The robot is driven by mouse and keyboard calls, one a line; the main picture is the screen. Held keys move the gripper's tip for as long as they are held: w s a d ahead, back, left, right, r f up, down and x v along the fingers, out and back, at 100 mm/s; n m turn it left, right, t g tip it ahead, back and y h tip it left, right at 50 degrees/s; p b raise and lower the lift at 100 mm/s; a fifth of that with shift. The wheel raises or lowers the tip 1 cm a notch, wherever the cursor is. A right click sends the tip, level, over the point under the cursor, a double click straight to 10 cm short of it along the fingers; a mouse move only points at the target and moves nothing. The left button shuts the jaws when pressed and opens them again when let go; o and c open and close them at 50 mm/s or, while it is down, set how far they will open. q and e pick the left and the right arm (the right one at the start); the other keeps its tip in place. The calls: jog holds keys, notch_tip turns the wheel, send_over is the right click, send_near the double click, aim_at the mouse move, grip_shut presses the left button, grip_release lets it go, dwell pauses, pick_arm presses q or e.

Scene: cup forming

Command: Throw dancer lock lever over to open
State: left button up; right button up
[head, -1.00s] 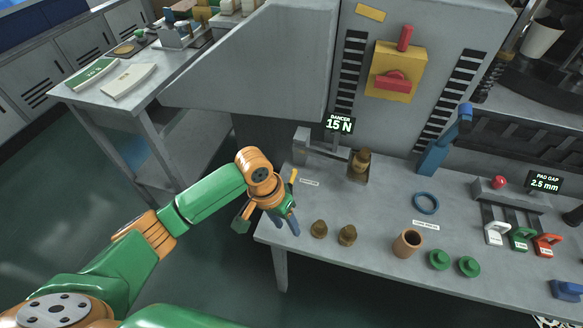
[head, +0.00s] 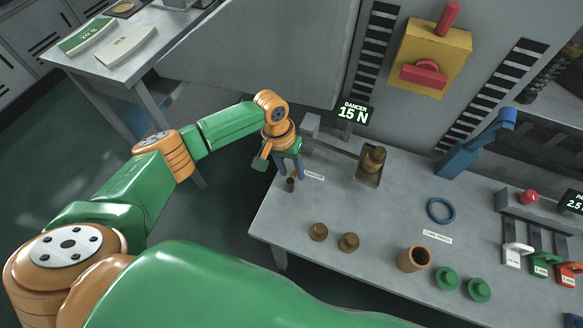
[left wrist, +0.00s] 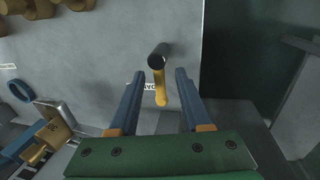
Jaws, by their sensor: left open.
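The dancer lock lever (left wrist: 160,92) shows in the left wrist view as a yellow stem with a dark round knob (left wrist: 158,55). In the head view its dark knob (head: 290,185) shows just below my left gripper (head: 287,170), and the rest is mostly hidden. My left gripper also shows in the left wrist view (left wrist: 160,82), with its two blue fingers spread on either side of the lever. A gap shows on both sides, so the fingers look clear of it. The display (head: 351,112) reads DANCER 15 N. My right gripper is out of view.
A dancer arm with a brass piece (head: 374,157) stands behind the lever. Two brass pieces (head: 332,238), a copper cup (head: 412,258), green discs (head: 462,285) and a blue ring (head: 440,210) lie to the right. The table's left edge is close to the lever.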

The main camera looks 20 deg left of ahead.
pick_arm(q)
jog(key=shift+s+r, duration=0.15)
grip_shut()
jog(key=m, duration=0.3)
jog(key=shift+d+m+g, duration=0.3)
jog(key=shift+d+m, duration=0.1)
jog(key=m, duration=0.4)
jog(key=d+m+g, duration=0.1)
jog(key=m, duration=0.1)
jog(key=shift+s+y, duration=0.15)
jog(key=shift+y, duration=0.25)
jog(key=m, duration=0.4)
jog(key=shift+s+d+y, duration=0.15)
jog(key=shift+s+y, duration=0.05)
jog(key=shift+y, duration=0.1)
jog(key=shift+s+d+m+y, duration=0.1)
jog(key=shift+s+m+y, duration=0.1)
jog(key=shift+m, duration=0.85)
jog(key=shift+s+d+m+y, duration=0.1)
jog(key=shift+s+m+y, duration=0.1)
jog(key=shift+m, duration=0.85)
